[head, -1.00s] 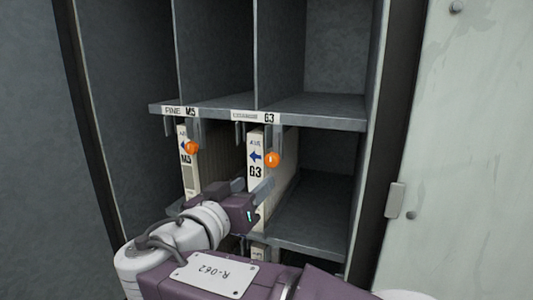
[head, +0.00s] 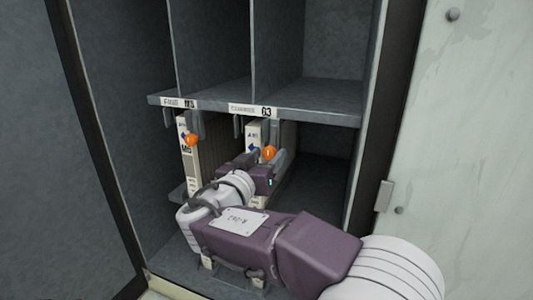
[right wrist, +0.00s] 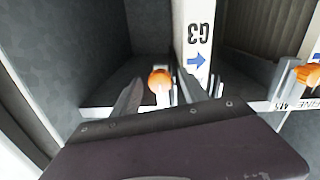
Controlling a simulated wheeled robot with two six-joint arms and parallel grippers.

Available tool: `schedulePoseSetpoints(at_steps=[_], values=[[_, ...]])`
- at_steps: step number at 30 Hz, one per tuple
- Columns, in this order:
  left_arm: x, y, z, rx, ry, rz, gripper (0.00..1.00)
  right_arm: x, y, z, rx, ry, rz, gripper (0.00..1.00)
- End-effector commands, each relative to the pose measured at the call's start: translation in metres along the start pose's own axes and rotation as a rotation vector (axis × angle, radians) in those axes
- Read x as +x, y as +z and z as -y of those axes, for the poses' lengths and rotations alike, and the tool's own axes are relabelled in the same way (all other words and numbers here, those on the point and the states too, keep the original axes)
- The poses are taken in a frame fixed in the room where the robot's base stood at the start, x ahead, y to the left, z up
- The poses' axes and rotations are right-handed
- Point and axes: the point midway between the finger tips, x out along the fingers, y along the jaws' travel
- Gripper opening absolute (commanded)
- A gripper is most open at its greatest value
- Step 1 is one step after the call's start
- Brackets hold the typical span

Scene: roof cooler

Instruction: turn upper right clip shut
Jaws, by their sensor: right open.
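The upper right clip is an orange-tipped piece (head: 268,153) by the top of the filter marked G3 (head: 253,133). In the right wrist view the orange clip (right wrist: 160,77) shows between my two spread fingers, with its pale stem below the knob. My right gripper (head: 262,162) is open around the clip; I cannot tell whether a finger touches it. The G3 filter also shows beside the right finger in the right wrist view (right wrist: 196,35), with a blue arrow. My left gripper is not in view.
A second orange clip (head: 191,140) sits by the filter (head: 183,127) to the left. The grey shelf edge (head: 310,115) runs above both filters. The bay to the right of G3 is open, and a pale door (head: 450,130) stands at the right.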

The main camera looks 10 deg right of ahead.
Motion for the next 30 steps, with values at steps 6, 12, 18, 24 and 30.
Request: schedulePoseSetpoints(at_steps=[6,12,18,24,30], values=[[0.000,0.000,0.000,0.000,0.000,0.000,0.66,0.000,0.000,0.000,0.000,0.000,0.000,0.04],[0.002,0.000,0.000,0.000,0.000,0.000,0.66,0.000,0.001,0.000,-0.005,0.000,0.000,0.00],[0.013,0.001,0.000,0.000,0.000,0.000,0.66,0.000,0.004,0.000,-0.058,0.002,-0.002,0.00],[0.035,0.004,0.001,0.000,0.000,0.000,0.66,0.000,0.007,0.001,-0.191,0.003,-0.008,0.00],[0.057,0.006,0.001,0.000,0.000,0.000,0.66,0.000,0.007,0.000,-0.375,0.005,-0.016,0.00]])
